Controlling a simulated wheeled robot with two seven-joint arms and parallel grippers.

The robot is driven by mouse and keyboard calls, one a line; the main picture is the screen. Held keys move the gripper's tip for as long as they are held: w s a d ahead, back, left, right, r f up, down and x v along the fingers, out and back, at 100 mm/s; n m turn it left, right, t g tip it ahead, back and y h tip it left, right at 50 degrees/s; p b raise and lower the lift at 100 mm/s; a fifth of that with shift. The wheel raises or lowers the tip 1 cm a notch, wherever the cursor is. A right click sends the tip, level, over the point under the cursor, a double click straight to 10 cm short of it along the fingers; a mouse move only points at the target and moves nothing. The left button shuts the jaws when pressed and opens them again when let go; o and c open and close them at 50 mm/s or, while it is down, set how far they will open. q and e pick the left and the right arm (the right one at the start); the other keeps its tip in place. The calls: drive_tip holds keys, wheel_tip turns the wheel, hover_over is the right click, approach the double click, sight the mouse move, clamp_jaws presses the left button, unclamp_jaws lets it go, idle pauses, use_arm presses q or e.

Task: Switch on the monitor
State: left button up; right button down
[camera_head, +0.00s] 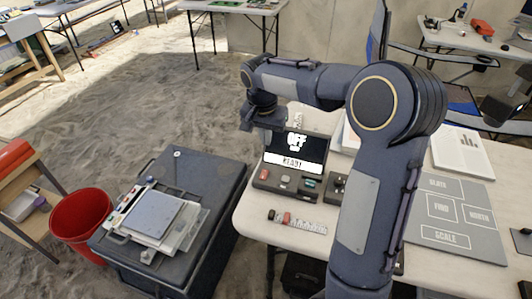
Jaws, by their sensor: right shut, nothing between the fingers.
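The monitor (296,149) stands on the near table, a dark screen with large white text that looks like OFF and a white band of black letters below. A dark console base (288,190) with small red, grey and teal buttons sits in front of the screen. My right arm comes from the lower right and bends over to the left. My right gripper (263,122) is shut and empty, just above and left of the monitor's upper left corner. In the picture it overlaps the screen's top edge; I cannot tell whether they touch. My left gripper is out of view.
A small knob box (338,187) is right of the console; a scale bar (308,227) lies in front. A grey mat with labelled fields (457,219) covers the table's right. A dark case (226,172) bearing trays and a red bucket (80,216) stand left. Sandy floor lies behind.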

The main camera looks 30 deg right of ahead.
sight(269, 171)
drive_tip(key=f, duration=0.4)
drive_tip(key=w+d+f, duration=0.1)
drive_tip(key=f, duration=0.8)
drive_tip(key=shift+w+d+f, duration=0.1)
drive_tip(key=shift+w+d, duration=0.05)
drive_tip(key=shift+d, duration=0.15)
drive_tip(key=shift+d, duration=0.1)
drive_tip(key=shift+f+p, duration=0.15)
drive_tip(key=shift+p, duration=0.25)
drive_tip(key=shift+w+f, duration=0.1)
drive_tip(key=shift+s+a+r, duration=0.25)
drive_tip(key=shift+s+a, duration=0.25)
drive_tip(key=shift+a, duration=0.05)
